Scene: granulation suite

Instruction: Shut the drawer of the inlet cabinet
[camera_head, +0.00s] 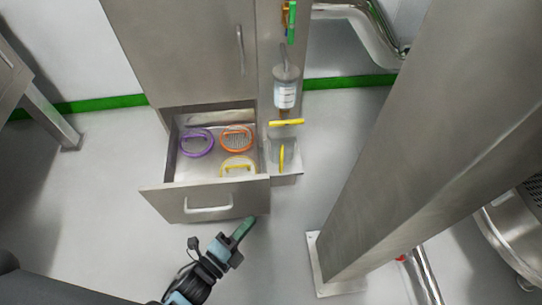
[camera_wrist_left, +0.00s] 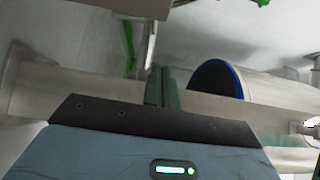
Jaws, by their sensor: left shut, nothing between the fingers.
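The grey metal inlet cabinet (camera_head: 185,50) stands at the top of the head view. Its drawer (camera_head: 205,200) is pulled out, with a pale bar handle (camera_head: 208,209) on its front. Purple (camera_head: 197,142), orange (camera_head: 237,137) and yellow (camera_head: 238,167) ringed items lie inside. My left gripper (camera_head: 244,229) is shut and empty, just in front of the drawer front near its right end, right of the handle. I cannot tell whether its fingertips touch the front. Its green fingers also show together in the left wrist view (camera_wrist_left: 162,86). My right gripper is not in view.
A thick grey post (camera_head: 400,150) on a floor plate rises right of the drawer. A labelled canister (camera_head: 286,90) and yellow handles (camera_head: 286,122) are beside the cabinet. A metal table leg (camera_head: 55,125) stands at far left. The floor left of the drawer is clear.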

